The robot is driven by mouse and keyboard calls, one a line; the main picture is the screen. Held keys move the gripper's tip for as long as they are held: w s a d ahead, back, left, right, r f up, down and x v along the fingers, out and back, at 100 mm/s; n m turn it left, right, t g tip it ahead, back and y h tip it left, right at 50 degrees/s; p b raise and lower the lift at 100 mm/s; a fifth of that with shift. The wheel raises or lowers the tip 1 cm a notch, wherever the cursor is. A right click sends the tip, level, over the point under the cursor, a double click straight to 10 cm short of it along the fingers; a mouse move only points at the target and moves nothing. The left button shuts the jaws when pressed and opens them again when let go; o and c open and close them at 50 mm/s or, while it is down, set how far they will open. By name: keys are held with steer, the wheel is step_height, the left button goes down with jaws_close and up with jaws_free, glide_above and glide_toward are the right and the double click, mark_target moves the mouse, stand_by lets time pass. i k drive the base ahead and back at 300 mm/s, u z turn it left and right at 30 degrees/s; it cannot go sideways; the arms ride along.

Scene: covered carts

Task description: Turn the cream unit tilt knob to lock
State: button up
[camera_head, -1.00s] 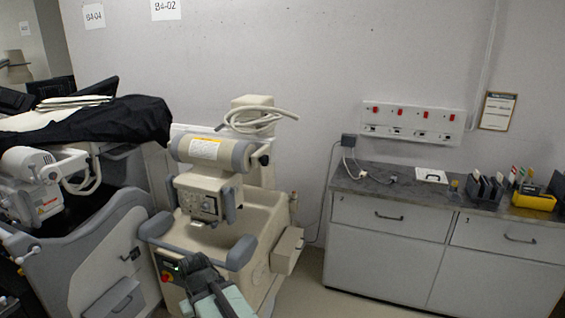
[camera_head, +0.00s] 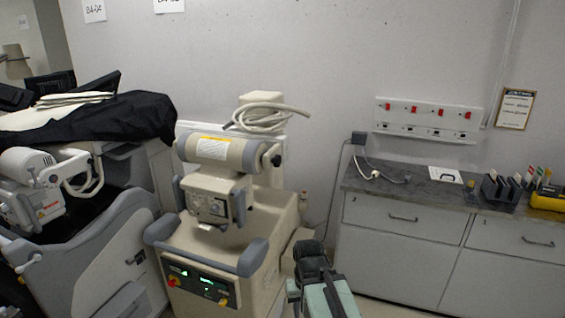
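The cream unit (camera_head: 225,235) is a cart with grey bumpers and a cylindrical head (camera_head: 218,150) bearing an orange-and-white label. A small dark knob (camera_head: 271,159) sticks out at the right end of the head; it looks like the tilt knob, but its setting is too small to read. My gripper (camera_head: 311,255) is the dark end of my teal arm, low in the picture, right of the cream unit and well below that knob. It appears apart from the knob. Its fingers are not distinct, so its opening does not show.
A front panel (camera_head: 200,284) on the cream unit has green lights, a red button and a yellow knob. A grey unit under a black cover (camera_head: 120,120) stands close on the left. A grey cabinet (camera_head: 400,250) stands right. A hose (camera_head: 262,118) coils on top.

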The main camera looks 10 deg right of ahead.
mark_target(277, 161)
steer(key=z, duration=0.05)
steer(key=i, duration=1)
steer(key=u, duration=2)
steer(key=k, duration=1.55)
steer(key=z, duration=0.45)
steer(key=i, duration=1.25)
steer(key=u, duration=0.05)
